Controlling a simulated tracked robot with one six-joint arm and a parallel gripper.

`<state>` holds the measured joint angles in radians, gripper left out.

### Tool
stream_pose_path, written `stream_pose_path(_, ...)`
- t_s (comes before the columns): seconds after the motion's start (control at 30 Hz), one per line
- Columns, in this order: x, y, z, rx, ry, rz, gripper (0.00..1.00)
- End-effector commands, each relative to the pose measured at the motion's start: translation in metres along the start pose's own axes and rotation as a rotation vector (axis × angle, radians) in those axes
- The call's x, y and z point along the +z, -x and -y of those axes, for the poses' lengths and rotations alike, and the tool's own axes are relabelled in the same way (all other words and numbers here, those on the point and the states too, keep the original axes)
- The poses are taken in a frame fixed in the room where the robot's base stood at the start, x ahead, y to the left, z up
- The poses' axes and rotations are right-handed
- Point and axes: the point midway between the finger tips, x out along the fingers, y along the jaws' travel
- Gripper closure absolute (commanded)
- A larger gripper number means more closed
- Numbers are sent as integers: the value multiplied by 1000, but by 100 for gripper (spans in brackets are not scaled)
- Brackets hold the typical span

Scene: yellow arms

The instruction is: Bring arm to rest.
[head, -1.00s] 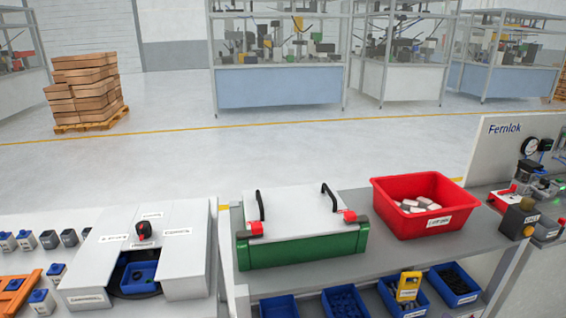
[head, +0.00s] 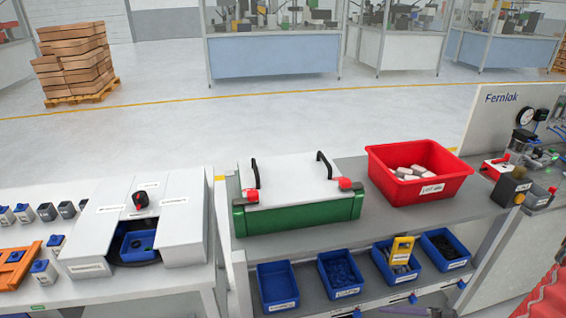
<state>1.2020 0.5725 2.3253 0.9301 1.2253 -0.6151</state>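My gripper and arm do not show in the head view, so I cannot see how the arm is posed or whether the gripper holds anything.
A workbench (head: 335,232) carries a green box with a white lid (head: 290,185) and a red bin (head: 400,205) of pale pieces. Blue bins (head: 278,303) line its lower shelf. A white machine (head: 90,225) stands left. Open floor (head: 290,125) lies behind, with a pallet stack (head: 75,60).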

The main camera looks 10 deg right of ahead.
Motion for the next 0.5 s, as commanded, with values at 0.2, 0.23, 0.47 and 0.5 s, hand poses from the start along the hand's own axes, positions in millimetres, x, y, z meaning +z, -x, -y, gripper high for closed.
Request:
stream_pose_path(0.2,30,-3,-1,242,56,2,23)
stream_pose_path(0.23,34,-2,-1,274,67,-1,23)
stream_pose_path(0.47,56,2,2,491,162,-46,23)
stream_pose_path(0.5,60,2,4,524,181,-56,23)
